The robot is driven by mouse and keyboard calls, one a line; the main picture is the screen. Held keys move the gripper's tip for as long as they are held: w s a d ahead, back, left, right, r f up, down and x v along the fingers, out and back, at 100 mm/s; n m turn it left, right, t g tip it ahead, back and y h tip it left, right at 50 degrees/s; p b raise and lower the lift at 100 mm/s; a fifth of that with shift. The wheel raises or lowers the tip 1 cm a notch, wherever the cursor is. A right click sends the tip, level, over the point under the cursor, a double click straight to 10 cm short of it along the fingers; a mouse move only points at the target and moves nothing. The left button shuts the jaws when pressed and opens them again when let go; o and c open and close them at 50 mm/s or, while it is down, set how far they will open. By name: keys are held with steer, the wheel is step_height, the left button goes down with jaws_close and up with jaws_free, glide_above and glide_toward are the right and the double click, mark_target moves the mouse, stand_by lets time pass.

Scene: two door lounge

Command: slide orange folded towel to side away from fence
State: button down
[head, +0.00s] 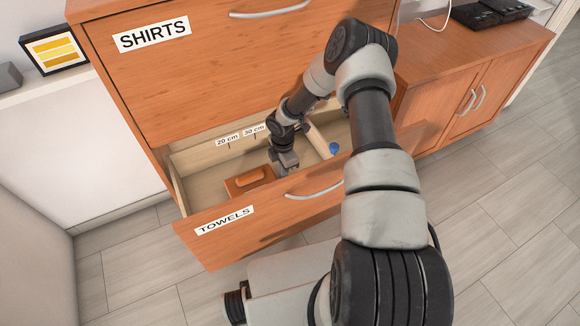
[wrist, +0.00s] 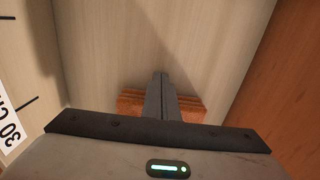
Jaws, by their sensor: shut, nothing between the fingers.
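The orange folded towel (head: 249,180) lies in the left part of the open drawer (head: 270,214) labelled TOWELS. My gripper (head: 287,168) reaches down into the drawer just to the right of the towel. In the wrist view my gripper's fingers (wrist: 162,78) are together and empty. Part of an orange, textured thing, apparently the towel (wrist: 130,104), shows on both sides of them; the fingers and palm hide the rest. I cannot tell whether they touch. A pale wooden bar (head: 318,141), apparently the fence, crosses the drawer to the right of my gripper.
A small blue thing (head: 334,148) sits beyond the pale bar. Distance marks (head: 240,135) reading 20 cm and 30 cm line the drawer's back wall. The closed SHIRTS drawer (head: 230,75) is above. The drawer floor at far left is bare.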

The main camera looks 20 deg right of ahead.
mark_target(244, 189)
steer(key=shift+s+a, duration=0.2)
steer(key=shift+a, duration=0.45)
steer(key=s+a+b, duration=0.1)
steer(key=a, duration=0.3)
steer(key=a+b, duration=0.1)
steer(key=a, duration=0.3)
steer(key=s+a+b, duration=0.1)
steer(key=a, duration=0.4)
steer(key=shift+s, duration=0.3)
